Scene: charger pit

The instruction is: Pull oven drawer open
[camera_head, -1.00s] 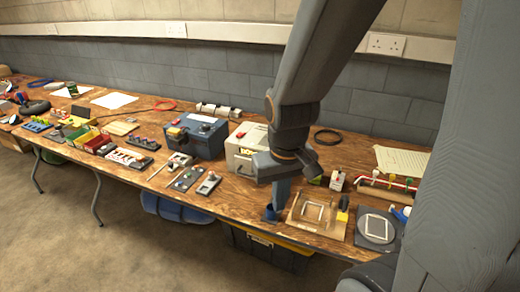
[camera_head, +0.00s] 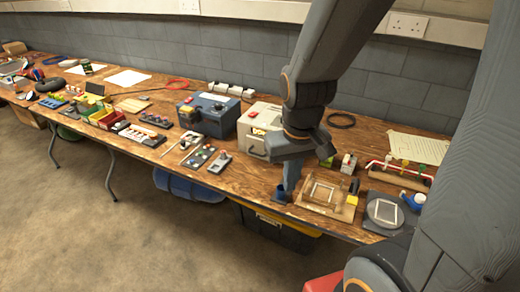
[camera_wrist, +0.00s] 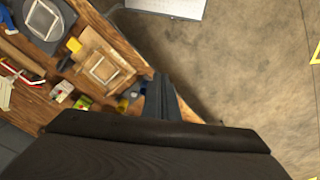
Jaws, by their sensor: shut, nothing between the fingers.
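A cream box (camera_head: 250,125) with a yellow label and a dark line on its front stands on the bench; it may be the oven, but I cannot make out a drawer for certain. A blue-grey box (camera_head: 208,112) stands to its left. My gripper (camera_head: 284,194) points down near the bench's front edge, to the right of the cream box and apart from it. In the wrist view my gripper (camera_wrist: 158,78) is shut and empty, with the bench edge and floor beyond it. A small blue item (camera_head: 279,200) sits right by the fingertips; whether they touch is unclear.
A wooden board with a pale frame (camera_head: 318,205) and a grey plate with a round disc (camera_head: 383,213) lie to the right. A red-barred rack (camera_head: 400,172) stands behind them. A dark bin (camera_head: 275,232) is under the bench. The floor (camera_head: 150,245) in front is clear.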

